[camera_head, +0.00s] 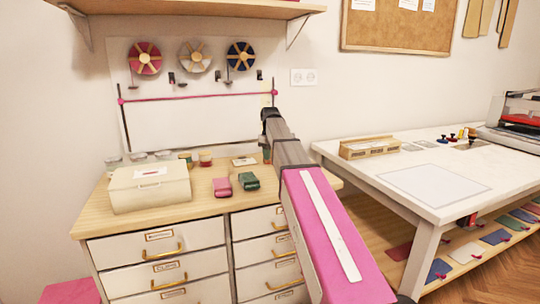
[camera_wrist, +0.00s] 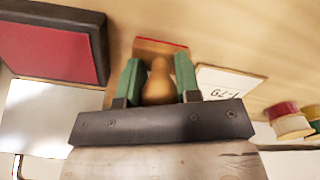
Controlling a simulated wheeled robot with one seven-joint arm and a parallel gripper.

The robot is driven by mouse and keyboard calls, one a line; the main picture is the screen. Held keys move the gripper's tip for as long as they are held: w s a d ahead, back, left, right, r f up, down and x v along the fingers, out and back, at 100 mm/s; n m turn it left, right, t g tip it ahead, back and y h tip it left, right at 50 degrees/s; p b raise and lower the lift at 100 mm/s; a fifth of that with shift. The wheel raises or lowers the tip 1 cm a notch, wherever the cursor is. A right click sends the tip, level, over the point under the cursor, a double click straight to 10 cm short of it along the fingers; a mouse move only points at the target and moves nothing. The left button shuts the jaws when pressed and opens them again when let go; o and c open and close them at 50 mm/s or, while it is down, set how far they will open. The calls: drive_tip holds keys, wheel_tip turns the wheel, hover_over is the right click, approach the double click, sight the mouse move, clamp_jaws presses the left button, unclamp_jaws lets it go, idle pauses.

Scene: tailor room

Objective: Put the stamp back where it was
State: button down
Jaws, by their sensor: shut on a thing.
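The stamp (camera_wrist: 158,88) shows in the wrist view as a rounded tan wooden knob. My gripper (camera_wrist: 158,70) is shut on it, with one green finger on each side. Just beyond the knob is a tan block with a red edge, which looks like the stamp's base. I cannot tell whether it touches the surface below. In the head view my arm reaches over the drawer cabinet's top (camera_head: 208,203), and it hides the stamp and most of my gripper.
A red pad in a dark frame (camera_wrist: 60,45) and a white card (camera_wrist: 228,84) flank the stamp. On the cabinet are a cream box (camera_head: 150,190), pink (camera_head: 221,187) and green (camera_head: 249,181) cases and jars (camera_head: 205,158). A white worktable (camera_head: 430,190) stands right.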

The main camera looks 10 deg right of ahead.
drive_tip(key=c, duration=0.8)
unclamp_jaws()
drive_tip(key=shift+f, duration=0.1)
wheel_tip(320, 180, up, 12)
drive_tip(key=shift+w+f, duration=0.1)
drive_tip(key=shift+r, duration=0.25)
